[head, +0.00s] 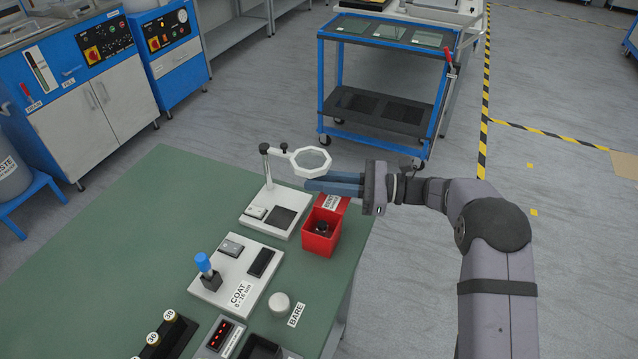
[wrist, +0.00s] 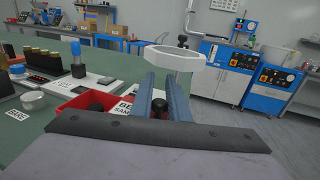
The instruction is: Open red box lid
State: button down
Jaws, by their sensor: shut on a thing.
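The red box (head: 318,246) stands near the right edge of the green bench, and its top is uncovered, showing a dark round thing (head: 322,228) inside. Its red lid (head: 345,203), with a white label, is at the back right side of the box, below my gripper. In the wrist view the red box (wrist: 70,110) and the lid's label (wrist: 125,107) show left of the fingers. My gripper (head: 308,184) reaches in from the right. In the wrist view a black knob (wrist: 158,106) sits between the fingers, which are shut on it. The fingers partly hide the lid.
A white stand with a ring magnifier (head: 311,160) is close to my fingertips. A white coat gauge base (head: 236,285) with a blue-topped post, a round pale puck (head: 279,304) and a label are left and front. A blue cart (head: 385,80) stands beyond the bench.

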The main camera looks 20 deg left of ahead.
jog(key=c, duration=1.7)
grip_release()
jog(key=shift+d, duration=0.15)
jog(key=shift+b+v, duration=0.65)
jog(key=shift+v, duration=2.95)
jog(key=shift+r, duration=0.1)
